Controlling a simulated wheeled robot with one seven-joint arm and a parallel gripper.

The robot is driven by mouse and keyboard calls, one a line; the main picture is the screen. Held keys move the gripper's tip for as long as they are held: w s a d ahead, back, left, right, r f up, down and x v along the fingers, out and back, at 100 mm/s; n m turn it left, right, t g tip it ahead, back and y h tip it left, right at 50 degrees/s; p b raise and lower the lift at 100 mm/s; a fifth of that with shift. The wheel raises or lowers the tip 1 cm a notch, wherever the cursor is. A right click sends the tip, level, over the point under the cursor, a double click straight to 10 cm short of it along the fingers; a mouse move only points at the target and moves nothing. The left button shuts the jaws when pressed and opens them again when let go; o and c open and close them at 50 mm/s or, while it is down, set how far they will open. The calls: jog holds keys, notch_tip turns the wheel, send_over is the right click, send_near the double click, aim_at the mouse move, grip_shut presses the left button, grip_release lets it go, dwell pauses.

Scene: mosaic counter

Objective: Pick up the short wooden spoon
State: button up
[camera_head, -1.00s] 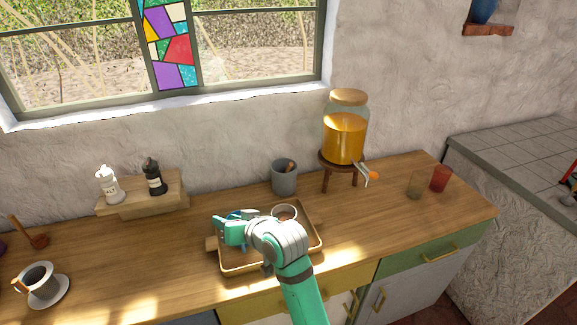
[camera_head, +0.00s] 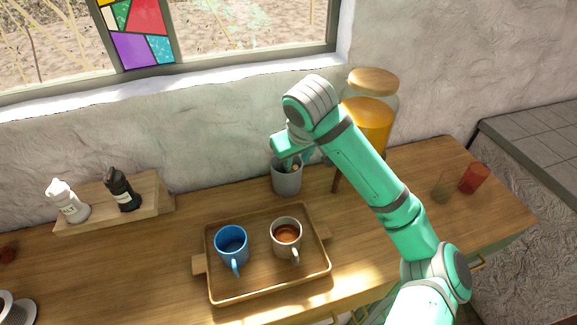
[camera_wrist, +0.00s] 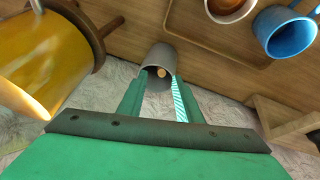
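The short wooden spoon (camera_wrist: 161,71) shows in the wrist view as a small light-brown end inside a grey crock (camera_wrist: 158,54). The rest of it is hidden in the crock. In the head view the crock (camera_head: 287,181) stands on the counter against the wall, and I cannot make out the spoon behind my gripper (camera_head: 290,160). My gripper is at the crock's mouth. In the wrist view my gripper (camera_wrist: 158,82) is open, with the spoon end between its two fingers. I cannot tell how deep the fingers reach.
A drink dispenser (camera_head: 367,112) stands on a wooden stand just right of the crock, partly behind my arm. A tray (camera_head: 266,282) with a blue mug (camera_head: 231,243) and a white cup (camera_head: 286,236) lies in front. Two bottles stand on a riser (camera_head: 150,197) to the left.

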aim_at(293, 169)
jog(key=x, duration=0.3)
jog(key=shift+a+f, duration=0.25)
jog(key=shift+f, duration=0.4)
jog(key=x, duration=0.5)
jog(key=shift+w+r, duration=0.2)
jog(key=shift+w, duration=0.1)
grip_shut()
